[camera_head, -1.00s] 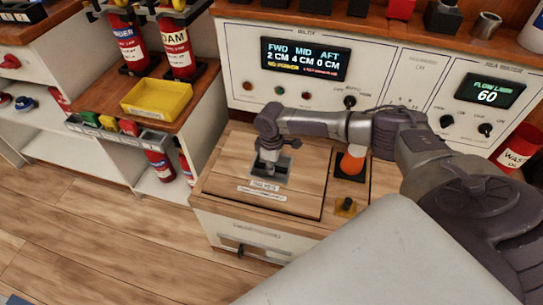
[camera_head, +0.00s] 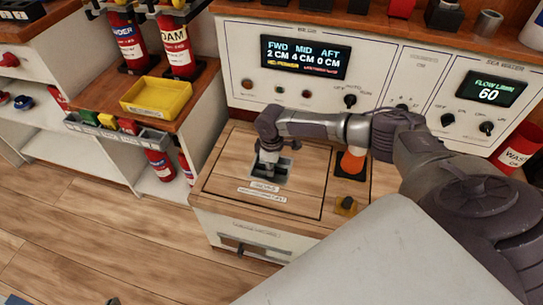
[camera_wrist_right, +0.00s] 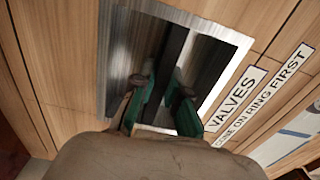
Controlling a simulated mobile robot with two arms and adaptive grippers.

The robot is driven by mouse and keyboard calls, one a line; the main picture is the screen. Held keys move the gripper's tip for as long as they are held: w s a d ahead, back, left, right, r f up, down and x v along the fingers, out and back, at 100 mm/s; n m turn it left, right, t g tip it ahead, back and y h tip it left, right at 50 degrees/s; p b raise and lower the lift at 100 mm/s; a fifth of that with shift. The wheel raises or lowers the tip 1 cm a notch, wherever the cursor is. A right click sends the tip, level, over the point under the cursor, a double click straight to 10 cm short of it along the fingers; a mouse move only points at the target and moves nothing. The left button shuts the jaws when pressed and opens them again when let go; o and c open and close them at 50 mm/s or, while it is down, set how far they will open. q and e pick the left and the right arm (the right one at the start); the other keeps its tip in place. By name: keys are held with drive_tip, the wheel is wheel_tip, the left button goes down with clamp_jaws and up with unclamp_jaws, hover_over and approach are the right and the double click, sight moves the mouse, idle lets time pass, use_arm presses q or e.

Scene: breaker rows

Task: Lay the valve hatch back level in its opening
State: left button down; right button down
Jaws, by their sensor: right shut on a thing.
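The valve hatch (camera_head: 305,185) is a wooden panel in the top of the low white cabinet, with a metal recess (camera_head: 284,178) and a VALVES label (camera_head: 264,188). In the head view it looks about level with its surround; a small tilt is hard to tell. My right gripper (camera_head: 268,162) reaches down into the recess from above. In the right wrist view, its green-padded fingers (camera_wrist_right: 162,92) are shut on the dark pull bar (camera_wrist_right: 174,48) inside the recess. The grip is partly hidden by the gripper body. My left gripper is not in view.
A control panel (camera_head: 380,70) rises behind. A yellow tray (camera_head: 157,97) and extinguishers stand left.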

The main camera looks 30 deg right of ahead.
drive_tip(key=shift+w, duration=0.1)
drive_tip(key=c, duration=1.1)
unclamp_jaws()
drive_tip(key=shift+s+f, duration=0.15)
drive_tip(key=shift+s, duration=0.05)
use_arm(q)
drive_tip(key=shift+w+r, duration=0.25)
use_arm(e)
wheel_tip(320, 180, up, 12)
drive_tip(key=shift+w, duration=0.1)
